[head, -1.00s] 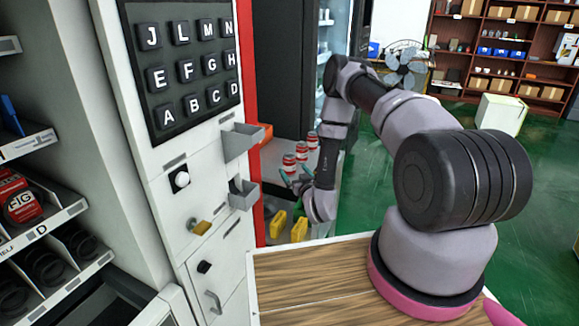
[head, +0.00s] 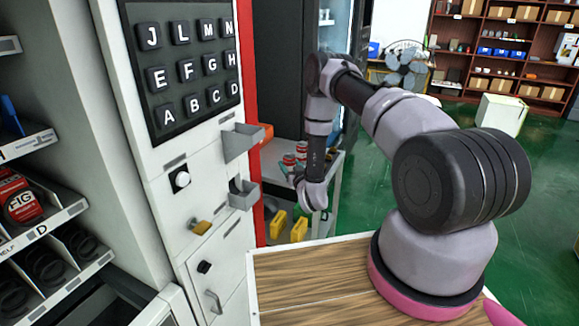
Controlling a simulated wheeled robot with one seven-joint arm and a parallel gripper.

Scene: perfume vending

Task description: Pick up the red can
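Red-and-white cans stand on a grey cart (head: 334,175) beyond the vending machine in the head view. One red can (head: 289,161) shows at the front left, and another red can (head: 302,149) is just behind it to the right. My gripper (head: 297,175) is small in the picture, close to the front can and partly covered by my own wrist. I cannot tell whether it touches a can, or whether its fingers are open or shut.
The vending machine's lettered keypad (head: 192,70) and its projecting grey bins (head: 240,143) are left of my arm. Yellow items (head: 277,224) sit on the cart's lower shelf. A wooden tabletop (head: 310,285) lies in front. Green floor (head: 375,190) is open at right.

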